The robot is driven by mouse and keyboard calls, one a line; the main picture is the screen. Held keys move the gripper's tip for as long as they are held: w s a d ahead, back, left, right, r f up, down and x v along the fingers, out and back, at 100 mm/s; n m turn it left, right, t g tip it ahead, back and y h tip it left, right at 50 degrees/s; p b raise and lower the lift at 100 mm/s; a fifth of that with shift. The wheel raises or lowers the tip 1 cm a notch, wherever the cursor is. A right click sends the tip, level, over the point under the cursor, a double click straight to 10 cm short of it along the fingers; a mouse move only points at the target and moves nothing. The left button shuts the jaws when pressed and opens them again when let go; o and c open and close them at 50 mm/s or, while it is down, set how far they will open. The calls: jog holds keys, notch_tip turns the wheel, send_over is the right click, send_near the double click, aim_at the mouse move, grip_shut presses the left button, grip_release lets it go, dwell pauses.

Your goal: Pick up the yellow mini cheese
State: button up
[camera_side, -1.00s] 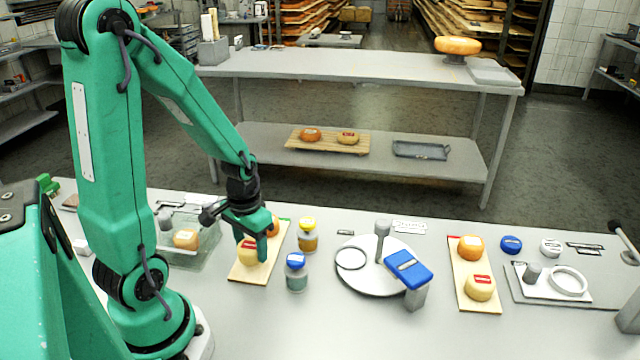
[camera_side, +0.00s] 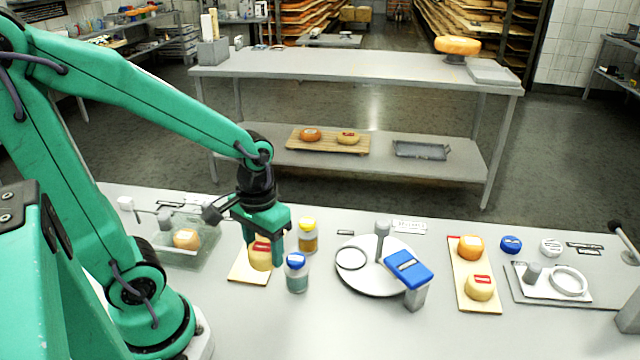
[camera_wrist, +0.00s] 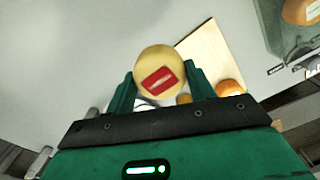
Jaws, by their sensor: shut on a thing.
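The yellow mini cheese (camera_side: 261,257), pale yellow with a red label, is between the fingers of my gripper (camera_side: 263,250) in the side view. My gripper is shut on it. In the wrist view the cheese (camera_wrist: 160,62) sits between the two green fingers, its label facing the camera. It overlaps the right edge of the wooden board (camera_side: 247,272) in the side view. I cannot tell how far it is above the board.
A blue-lidded jar (camera_side: 297,278) and a yellow-lidded jar (camera_side: 308,240) stand close right of my gripper. A glass tray (camera_side: 165,258) with a cheese lies left. A round turntable (camera_side: 352,283) and another cheese board (camera_side: 482,303) are farther right.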

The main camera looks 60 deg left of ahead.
jog(key=shift+s+d+r, duration=0.1)
jog(key=shift+d+r, duration=0.5)
jog(key=shift+d, duration=0.35)
jog(key=shift+w+d+r, duration=0.15)
jog(key=shift+w+d, duration=0.1)
jog(key=shift+w, duration=0.3)
jog(key=w+d+r+m, duration=0.1)
jog(key=w+d+m, duration=0.3)
jog(key=w+d, duration=0.65)
send_over(352, 258)
jog(key=shift+m, duration=0.3)
notch_tip(352, 258, down, 7)
jog(key=shift+f, duration=0.1)
jog(key=shift+f, duration=1.9)
